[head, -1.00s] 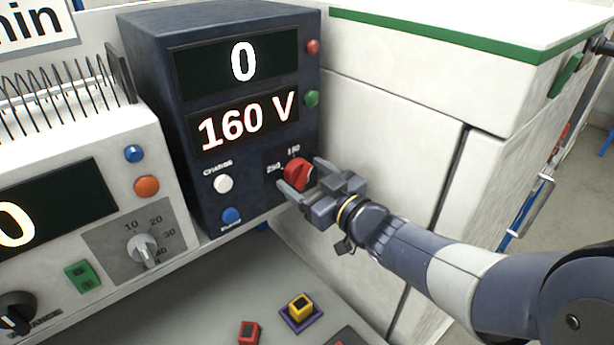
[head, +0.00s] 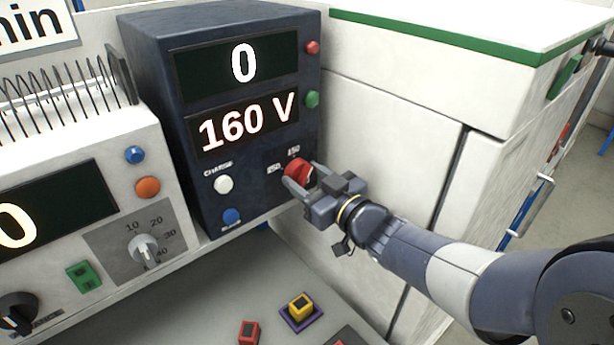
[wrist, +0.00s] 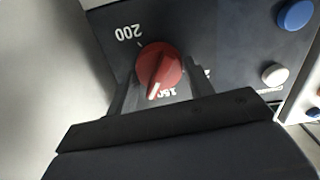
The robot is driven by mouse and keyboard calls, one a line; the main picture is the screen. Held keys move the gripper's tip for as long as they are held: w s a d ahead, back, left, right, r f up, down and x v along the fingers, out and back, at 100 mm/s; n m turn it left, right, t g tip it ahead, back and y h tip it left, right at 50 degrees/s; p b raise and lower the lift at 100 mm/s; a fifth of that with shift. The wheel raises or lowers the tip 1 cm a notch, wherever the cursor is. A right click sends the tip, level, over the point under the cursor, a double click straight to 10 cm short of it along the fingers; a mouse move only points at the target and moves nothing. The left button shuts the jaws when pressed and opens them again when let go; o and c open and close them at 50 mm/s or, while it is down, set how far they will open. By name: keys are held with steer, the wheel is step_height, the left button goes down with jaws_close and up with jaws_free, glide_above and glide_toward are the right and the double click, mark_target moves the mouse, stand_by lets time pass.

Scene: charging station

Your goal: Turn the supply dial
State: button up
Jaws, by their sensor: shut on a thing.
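The supply dial is a red round knob (head: 297,172) with a white pointer, low on the right of the dark blue supply box (head: 160,130). The box's lower display (head: 247,124) reads 160 V and its upper display (head: 243,63) reads 0. My gripper (head: 303,181) is shut on the dial, one finger on each side of it. In the wrist view the dial (wrist: 160,66) sits between my fingers, its white pointer near the partly covered 150 mark. The 200 mark (wrist: 129,34) is visible there.
A white charge button (head: 223,184) and a blue button (head: 231,216) are left of the dial. A white instrument (head: 130,215) with a grey knob stands further left. A yellow block (head: 300,307) and a red block (head: 249,332) lie on the grey surface below.

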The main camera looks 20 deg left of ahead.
steer(key=shift+m+p, duration=1.1)
steer(key=shift+m, duration=1.3)
steer(key=o, duration=1)
steer(key=shift+c, duration=0.2)
steer(key=shift+d, duration=0.1)
steer(key=b+v, duration=0.2)
steer(key=v, duration=0.8)
steer(key=shift+s+d, duration=0.15)
steer(key=shift+d, duration=0.1)
